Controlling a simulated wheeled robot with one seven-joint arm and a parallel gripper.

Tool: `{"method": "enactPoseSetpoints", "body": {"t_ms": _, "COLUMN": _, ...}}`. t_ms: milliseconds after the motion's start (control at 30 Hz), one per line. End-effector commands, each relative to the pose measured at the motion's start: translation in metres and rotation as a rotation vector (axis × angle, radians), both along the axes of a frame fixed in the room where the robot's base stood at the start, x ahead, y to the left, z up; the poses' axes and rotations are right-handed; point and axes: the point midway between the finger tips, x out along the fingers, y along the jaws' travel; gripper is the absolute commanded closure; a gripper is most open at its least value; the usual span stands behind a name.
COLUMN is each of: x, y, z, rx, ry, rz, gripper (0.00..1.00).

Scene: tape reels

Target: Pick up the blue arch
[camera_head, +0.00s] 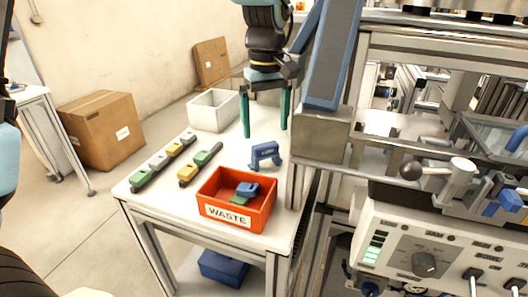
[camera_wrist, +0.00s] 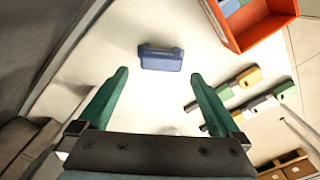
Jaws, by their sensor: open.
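The blue arch (camera_head: 265,154) stands on the white table, right of its middle, near the machine's metal column. It also shows in the wrist view (camera_wrist: 161,57), beyond the fingertips and roughly between their lines. My gripper (camera_head: 264,132) hangs over the table with its two green fingers pointing down, behind the arch in the head view. In the wrist view my gripper (camera_wrist: 158,76) is open, with nothing between its fingers. The arch is apart from both fingers.
An orange WASTE bin (camera_head: 237,213) with blue and green pieces stands at the table's front. Two dark strips with coloured blocks (camera_head: 163,161) (camera_head: 200,166) lie left. A white box (camera_head: 213,109) stands behind. The machine's column (camera_head: 322,137) is close on the right.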

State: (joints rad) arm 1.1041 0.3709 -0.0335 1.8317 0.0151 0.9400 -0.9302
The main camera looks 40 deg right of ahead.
Motion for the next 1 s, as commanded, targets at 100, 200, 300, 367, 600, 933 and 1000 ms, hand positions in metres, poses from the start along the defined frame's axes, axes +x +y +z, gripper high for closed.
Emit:
{"method": "enactPoseSetpoints", "body": {"t_ms": 100, "x": 0.0, "y": 0.001, "z": -0.008, "rx": 0.001, "ry": 0.001, "rz": 0.0, "gripper": 0.0}}
{"method": "enactPoseSetpoints", "body": {"t_ms": 200, "x": 0.0, "y": 0.001, "z": -0.015, "rx": 0.002, "ry": 0.001, "rz": 0.0, "gripper": 0.0}}
{"method": "enactPoseSetpoints", "body": {"t_ms": 300, "x": -0.002, "y": 0.003, "z": -0.028, "rx": 0.005, "ry": 0.002, "rz": 0.0, "gripper": 0.0}}
{"method": "enactPoseSetpoints", "body": {"t_ms": 367, "x": -0.002, "y": 0.003, "z": -0.037, "rx": 0.005, "ry": 0.002, "rz": 0.0, "gripper": 0.0}}
{"method": "enactPoseSetpoints", "body": {"t_ms": 600, "x": -0.002, "y": 0.002, "z": -0.06, "rx": 0.0, "ry": 0.0, "rz": 0.0, "gripper": 0.0}}
{"method": "enactPoseSetpoints", "body": {"t_ms": 933, "x": -0.001, "y": 0.002, "z": -0.061, "rx": -0.001, "ry": -0.001, "rz": 0.0, "gripper": 0.15}}
{"method": "enactPoseSetpoints", "body": {"t_ms": 1000, "x": -0.001, "y": 0.002, "z": -0.061, "rx": -0.001, "ry": -0.001, "rz": 0.0, "gripper": 0.22}}
